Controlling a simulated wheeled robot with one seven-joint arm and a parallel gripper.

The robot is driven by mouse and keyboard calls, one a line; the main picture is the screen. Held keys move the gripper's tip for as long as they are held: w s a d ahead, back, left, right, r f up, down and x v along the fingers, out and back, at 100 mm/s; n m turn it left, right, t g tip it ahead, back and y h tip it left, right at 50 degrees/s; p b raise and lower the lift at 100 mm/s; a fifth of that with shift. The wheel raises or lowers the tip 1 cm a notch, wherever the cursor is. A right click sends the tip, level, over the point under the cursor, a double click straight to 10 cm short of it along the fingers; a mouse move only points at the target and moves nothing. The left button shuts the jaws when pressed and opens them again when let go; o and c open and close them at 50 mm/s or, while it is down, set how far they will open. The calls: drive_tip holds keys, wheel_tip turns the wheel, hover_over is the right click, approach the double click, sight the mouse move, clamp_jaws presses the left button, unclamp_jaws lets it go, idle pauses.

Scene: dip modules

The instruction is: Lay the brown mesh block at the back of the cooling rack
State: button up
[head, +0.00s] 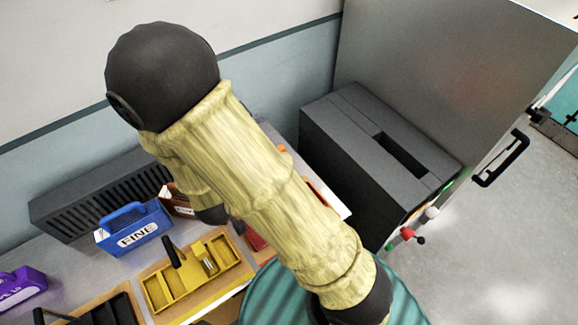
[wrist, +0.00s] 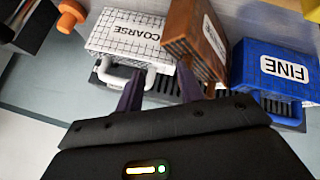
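The brown mesh block (head: 178,203) stands between the arm and the blue block in the head view, partly hidden by my arm. In the wrist view the brown block (wrist: 197,30) sits tilted between a white block and a blue one. A dark slatted rack (head: 75,208), apparently the cooling rack, runs along the wall; its slats also show behind the fingers in the wrist view. My gripper (wrist: 161,75) has its fingers apart with nothing clearly between them. The right fingertip overlaps the brown block's lower corner; I cannot tell whether they touch. My arm hides the gripper in the head view.
The blue FINE block (head: 137,230) and white COARSE block (wrist: 125,32) flank the brown one. A yellow compartment tray (head: 160,292) and a purple block (head: 20,287) are on the bench. A large dark slotted box (head: 345,145) stands right, beside a grey panel.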

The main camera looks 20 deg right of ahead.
drive_tip(key=s+d+r+m+g, duration=0.2)
drive_tip(key=d+r, duration=0.3)
drive_tip(key=d, duration=0.3)
drive_tip(key=s+d+r+m+g, duration=0.3)
drive_tip(key=s+d+r+m, duration=0.1)
drive_tip(key=d, duration=0.4)
wheel_tip(320, 180, up, 2)
drive_tip(key=shift+s+d+r+m, duration=0.25)
drive_tip(key=shift+s+d+m, duration=0.15)
drive_tip(key=shift+s, duration=0.05)
